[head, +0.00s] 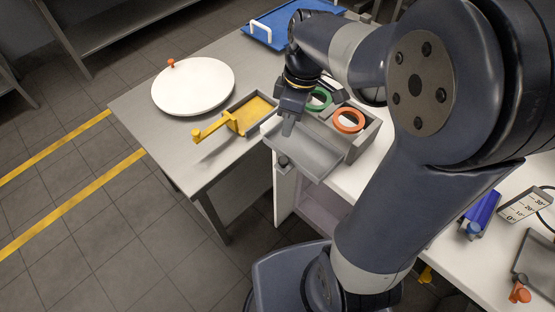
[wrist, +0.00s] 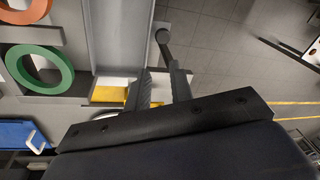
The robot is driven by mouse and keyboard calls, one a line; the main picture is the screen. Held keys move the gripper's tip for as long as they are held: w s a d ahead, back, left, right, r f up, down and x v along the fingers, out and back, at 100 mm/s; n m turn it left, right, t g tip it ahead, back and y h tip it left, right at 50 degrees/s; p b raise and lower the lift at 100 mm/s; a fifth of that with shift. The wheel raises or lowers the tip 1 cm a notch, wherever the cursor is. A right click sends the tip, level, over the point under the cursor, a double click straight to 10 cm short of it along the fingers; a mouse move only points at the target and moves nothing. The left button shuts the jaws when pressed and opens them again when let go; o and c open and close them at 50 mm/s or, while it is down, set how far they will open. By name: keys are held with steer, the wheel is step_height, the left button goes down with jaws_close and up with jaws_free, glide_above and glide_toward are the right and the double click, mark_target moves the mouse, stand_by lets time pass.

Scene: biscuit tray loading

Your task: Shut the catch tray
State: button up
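The catch tray, as I take it, is the grey tray (head: 305,152) sticking out from the front of a grey box (head: 362,140). A dark round knob (head: 283,161) is at its outer end. In the wrist view the tray (wrist: 122,38) runs down left of the fingers, and the knob (wrist: 163,36) shows just beyond the fingertips. My gripper (head: 288,128) is over the tray's left side in the head view, apart from the knob. In the wrist view my gripper (wrist: 158,75) has its fingers apart with nothing between them. Whether a finger touches the tray is unclear.
An orange ring (head: 349,121) and a green ring (head: 319,99) sit on the box. A yellow tray with a handle (head: 237,123) and a white round disc (head: 193,86) are on the metal table left. A blue tray (head: 262,36) lies behind. Floor is open at left.

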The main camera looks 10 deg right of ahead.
steer(key=a+n, duration=0.1)
steer(key=n, duration=0.1)
steer(key=s+a+n, duration=0.1)
steer(key=n, duration=0.1)
steer(key=s+f+n+y+b, duration=0.1)
steer(key=n, duration=0.1)
steer(key=shift+a+g, duration=0.3)
steer(key=shift+a, duration=0.1)
jaws_close()
steer(key=s+a+f+n, duration=0.2)
steer(key=a+f+n, duration=0.25)
steer(key=f, duration=0.55)
steer(key=shift+m+y, duration=0.4)
steer(key=shift+m, duration=0.05)
steer(key=shift+w+d+r+p, duration=0.1)
steer(key=shift+w+d+p, duration=0.15)
steer(key=shift+d, duration=0.4)
steer(key=shift+w+d+r+p, duration=0.1)
steer(key=shift+w+d+p, duration=0.15)
steer(key=shift+d, duration=0.35)
steer(key=shift+w+d+r+p, duration=0.15)
steer(key=shift+d+p, duration=0.2)
steer(key=shift+d, duration=0.3)
steer(key=b, duration=0.3)
glide_above(295, 151)
steer(key=d, duration=0.2)
steer(key=shift+w+d+f, duration=0.1)
steer(key=shift+w, duration=0.35)
steer(key=shift+s, duration=0.1)
steer(key=shift+a, duration=0.2)
